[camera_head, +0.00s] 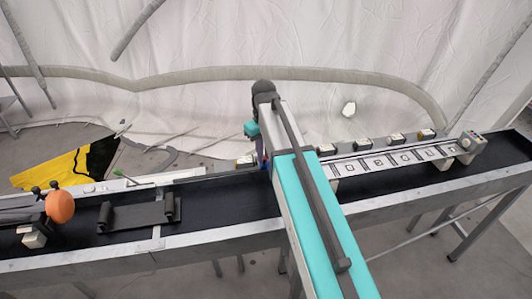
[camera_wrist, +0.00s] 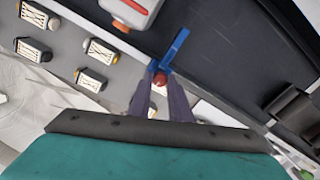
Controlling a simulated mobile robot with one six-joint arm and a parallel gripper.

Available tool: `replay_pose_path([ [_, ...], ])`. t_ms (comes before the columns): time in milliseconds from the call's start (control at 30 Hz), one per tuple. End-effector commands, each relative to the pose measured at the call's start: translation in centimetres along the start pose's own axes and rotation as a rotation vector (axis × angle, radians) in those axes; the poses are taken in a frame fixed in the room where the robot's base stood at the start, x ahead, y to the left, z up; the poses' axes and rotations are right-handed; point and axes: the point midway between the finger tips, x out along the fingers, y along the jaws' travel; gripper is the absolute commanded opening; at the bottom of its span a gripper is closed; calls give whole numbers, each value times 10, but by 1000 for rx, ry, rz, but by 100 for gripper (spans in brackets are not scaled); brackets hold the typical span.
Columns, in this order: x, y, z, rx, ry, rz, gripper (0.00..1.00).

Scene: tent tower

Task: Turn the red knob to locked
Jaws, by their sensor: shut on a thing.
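The red knob (camera_wrist: 160,79) shows in the wrist view as a small round red shape between my fingertips. My gripper (camera_wrist: 160,84) is shut on it, with one dark finger on each side. A blue bar (camera_wrist: 175,46) lies just beyond the knob and slants up to the right. Whether it is part of the knob I cannot tell. Part of the knob is hidden by the fingers, and no locked mark is readable. In the head view, my arm hides the knob and most of my gripper.
A long black trough (camera_head: 225,195) with metal rims runs across the head view. A white panel with marked squares (camera_head: 395,160) stands right of my arm, with several small blocks behind it. A black stand (camera_head: 140,215) and an orange ball (camera_head: 60,207) are at left.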

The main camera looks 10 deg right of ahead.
Motion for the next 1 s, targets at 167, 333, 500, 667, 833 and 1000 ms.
replay_pose_path([
  [167,-1,1,0,133,2,1,0],
  [333,-1,1,-1,265,3,0,0],
  [500,-1,1,-1,376,3,0,0],
  [667,0,1,-1,445,4,-1,0],
  [833,0,1,-1,478,4,-1,0],
  [1000,0,1,-1,484,5,-1,0],
])
